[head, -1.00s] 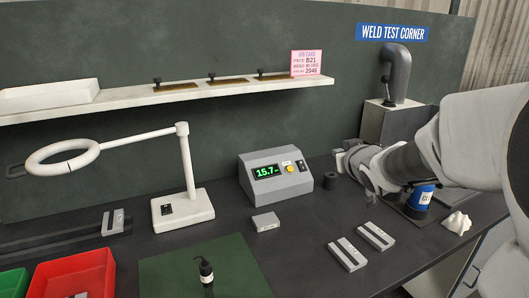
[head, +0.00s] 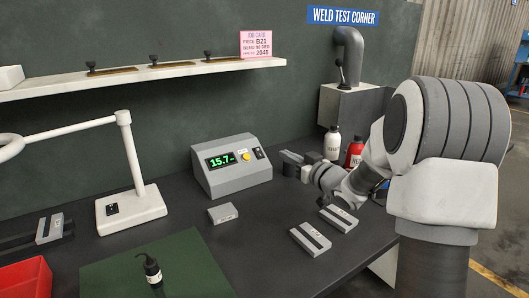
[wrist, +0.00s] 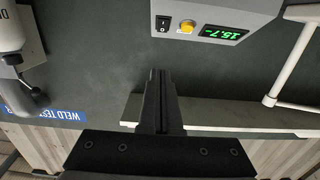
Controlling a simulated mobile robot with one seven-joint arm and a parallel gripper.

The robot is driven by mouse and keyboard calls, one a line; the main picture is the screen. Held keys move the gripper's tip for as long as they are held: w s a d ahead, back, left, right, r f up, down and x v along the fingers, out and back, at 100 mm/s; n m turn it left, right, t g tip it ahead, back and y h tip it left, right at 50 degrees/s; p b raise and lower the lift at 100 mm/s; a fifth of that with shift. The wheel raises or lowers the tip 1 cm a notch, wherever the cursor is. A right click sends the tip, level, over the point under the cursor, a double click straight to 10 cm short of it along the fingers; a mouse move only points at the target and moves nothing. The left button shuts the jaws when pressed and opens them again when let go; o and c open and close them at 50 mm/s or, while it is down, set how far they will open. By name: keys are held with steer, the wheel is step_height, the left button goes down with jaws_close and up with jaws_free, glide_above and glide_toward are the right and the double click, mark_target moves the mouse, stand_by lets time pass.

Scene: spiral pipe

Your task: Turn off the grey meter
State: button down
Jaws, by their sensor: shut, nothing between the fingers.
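The grey meter (head: 222,184) stands on the dark bench with its green display lit at 15.7. A yellow button (head: 246,154) and a black rocker switch (head: 259,154) sit right of the display. In the wrist view the meter (wrist: 240,38) appears upside down at the top, with the rocker switch (wrist: 163,23) beside the yellow button (wrist: 187,27). My gripper (head: 284,158) is shut and empty, just right of the meter in the head view, with a small gap between them in the picture. Its fingers (wrist: 159,75) point toward the meter's side of the wrist view, apart from the switch.
A white lamp (head: 137,205) stands left of the meter. A small grey block (head: 223,214) lies in front of it. A white bottle (head: 332,143) and red bottle (head: 354,152) stand behind my arm. A shelf (head: 150,76) runs along the wall above. Bench around the small block is clear.

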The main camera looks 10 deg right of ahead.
steer(key=b, duration=0.2)
glide_toward(257, 147)
step_height(257, 147, up, 3)
steer(key=w+a, duration=0.1)
steer(key=w, duration=0.2)
steer(key=w+f, duration=0.1)
steer(key=w+a+f+b, duration=0.1)
steer(key=shift+f, duration=0.3)
steer(key=shift+w+a+f, duration=0.1)
steer(key=shift+w+f, duration=0.1)
steer(key=shift+w, duration=0.15)
steer(key=shift+r, duration=0.1)
steer(key=p, duration=0.2)
steer(key=shift+w+a+r+g+p, duration=0.1)
steer(key=shift+w+r+g+p, duration=0.05)
steer(key=shift+g+p, duration=0.15)
steer(key=shift+f, duration=0.35)
